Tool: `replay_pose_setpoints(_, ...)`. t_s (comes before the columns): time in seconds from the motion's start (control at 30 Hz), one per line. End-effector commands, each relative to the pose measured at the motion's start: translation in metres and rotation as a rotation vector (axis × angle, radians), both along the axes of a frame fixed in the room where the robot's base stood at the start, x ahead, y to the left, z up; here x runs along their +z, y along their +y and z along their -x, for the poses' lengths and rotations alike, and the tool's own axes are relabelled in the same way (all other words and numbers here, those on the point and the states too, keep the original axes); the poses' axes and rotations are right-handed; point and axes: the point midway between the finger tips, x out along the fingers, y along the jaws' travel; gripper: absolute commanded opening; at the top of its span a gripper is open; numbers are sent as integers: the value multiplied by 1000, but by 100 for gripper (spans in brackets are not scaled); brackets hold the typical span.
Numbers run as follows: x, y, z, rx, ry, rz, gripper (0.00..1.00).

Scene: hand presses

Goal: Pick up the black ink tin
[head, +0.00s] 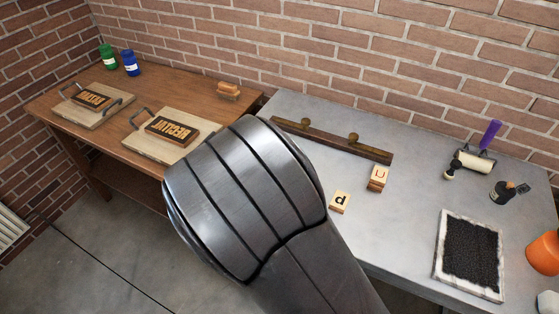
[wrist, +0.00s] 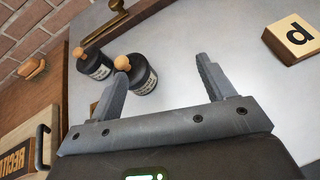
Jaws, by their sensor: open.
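In the wrist view, two dark tins with pale labels and wooden knobs stand on the grey table: a left dark tin (wrist: 97,68) and a right dark tin (wrist: 144,79). The labels are too small to read, so I cannot tell which holds black ink. My gripper (wrist: 160,68) is open and empty. The right tin shows between its fingers, close to the left finger, which hides part of it. I cannot tell whether they touch. The left tin is outside the left finger. In the head view my arm hides the gripper and both tins.
A long bar with knobs (head: 331,139) lies behind. Letter blocks "d" (head: 340,202) and "U" (head: 378,179) lie right of my arm. Farther right are a roller (head: 474,161), a black pad (head: 470,252) and an orange pot (head: 544,252). The wooden table (head: 180,93) adjoins left.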

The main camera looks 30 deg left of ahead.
Motion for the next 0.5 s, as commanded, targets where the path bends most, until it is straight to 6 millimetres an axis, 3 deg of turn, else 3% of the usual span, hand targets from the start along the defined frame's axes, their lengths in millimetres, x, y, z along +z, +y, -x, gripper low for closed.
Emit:
replay_pose_setpoints(0.1, -14, 31, 15, 116, -32, 87, 75)
replay_pose_setpoints(0.2, -19, 45, 21, 168, -47, 127, 75)
replay_pose_setpoints(0.37, -24, 48, 15, 186, -54, 142, 75)
replay_pose_setpoints(0.5, -32, 47, -5, 185, -54, 141, 75)
